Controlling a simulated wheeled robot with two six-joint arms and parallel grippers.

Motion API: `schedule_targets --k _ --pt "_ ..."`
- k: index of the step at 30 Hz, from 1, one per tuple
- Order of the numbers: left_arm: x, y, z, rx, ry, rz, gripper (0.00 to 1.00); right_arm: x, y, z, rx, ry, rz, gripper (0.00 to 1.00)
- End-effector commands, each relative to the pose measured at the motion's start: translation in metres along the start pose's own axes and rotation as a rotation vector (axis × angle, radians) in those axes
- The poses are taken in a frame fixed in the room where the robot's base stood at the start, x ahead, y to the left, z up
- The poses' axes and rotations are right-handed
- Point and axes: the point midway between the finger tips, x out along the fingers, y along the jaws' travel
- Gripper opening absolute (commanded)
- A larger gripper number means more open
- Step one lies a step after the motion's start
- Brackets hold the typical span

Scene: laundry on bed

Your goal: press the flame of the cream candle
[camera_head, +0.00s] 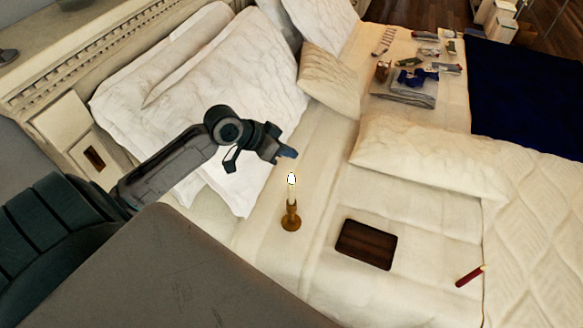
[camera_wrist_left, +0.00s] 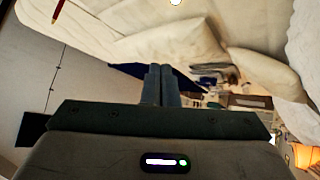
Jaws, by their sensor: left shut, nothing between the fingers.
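The cream candle (camera_head: 291,194) stands upright in a brass-coloured holder (camera_head: 290,216) on the bed. Its flame (camera_head: 291,178) is a small white glow at the top. In the left wrist view a white glow, likely the flame (camera_wrist_left: 176,2), is cut by the top edge. My left gripper (camera_head: 288,154) is shut and empty, above the flame in the head view and apart from it. Its fingers (camera_wrist_left: 161,86) lie side by side, closed, in the left wrist view. My right gripper is not in view.
A dark brown tray (camera_head: 366,244) and a red stick (camera_head: 470,276) lie on the bed right of the candle. Large white pillows (camera_head: 240,90) are behind my left arm. Folded laundry (camera_head: 408,90) and a dark blue cloth (camera_head: 525,90) lie farther back.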

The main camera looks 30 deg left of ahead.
Motion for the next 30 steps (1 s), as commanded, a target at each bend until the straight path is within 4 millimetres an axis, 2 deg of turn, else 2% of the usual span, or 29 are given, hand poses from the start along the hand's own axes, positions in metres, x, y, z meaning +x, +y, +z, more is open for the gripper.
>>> schedule_targets --k 1,9,15,21,30 --pt "0.001 -0.001 0.000 0.102 0.001 0.003 0.00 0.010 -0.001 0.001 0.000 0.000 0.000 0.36" --pt "-0.011 0.002 -0.011 0.666 0.001 0.029 0.00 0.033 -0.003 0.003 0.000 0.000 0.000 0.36" --pt "-0.018 0.004 -0.015 0.946 0.002 0.044 0.00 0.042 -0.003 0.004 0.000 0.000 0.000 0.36" --pt "-0.021 0.006 -0.017 1.053 0.004 0.050 0.00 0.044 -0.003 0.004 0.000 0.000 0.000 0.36" --pt "-0.021 0.006 -0.017 1.058 0.004 0.050 0.00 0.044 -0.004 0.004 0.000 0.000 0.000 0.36"
